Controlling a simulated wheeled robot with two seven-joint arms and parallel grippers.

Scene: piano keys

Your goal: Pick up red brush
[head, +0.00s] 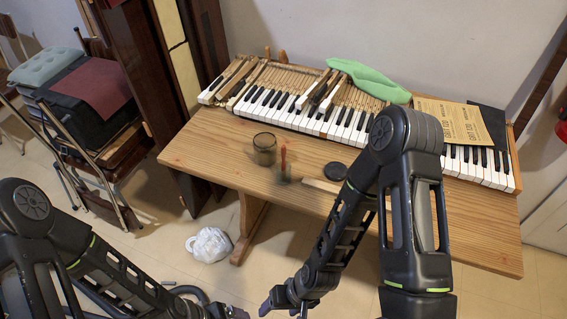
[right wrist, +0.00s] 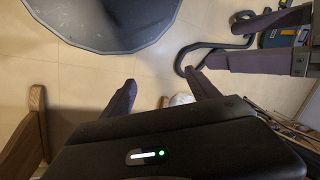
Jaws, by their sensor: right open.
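The red brush (head: 283,157) stands near the front edge of the wooden table, with a small greenish part at its lower end. My right gripper (head: 284,307) hangs low in front of the table, below and apart from the brush. In the right wrist view its two fingers (right wrist: 163,92) are spread with nothing between them. My left gripper is cut by the bottom edge of the head view; its fingers show apart and empty in the right wrist view (right wrist: 223,42). The brush is not visible there.
The wooden table (head: 215,150) carries a keyboard (head: 330,125), a green cloth (head: 368,80), a yellow sheet (head: 452,122), a dark round lid (head: 335,171) and a light flat piece (head: 320,186). A white bag (head: 209,244) lies on the floor. Stacked chairs (head: 85,100) stand at left.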

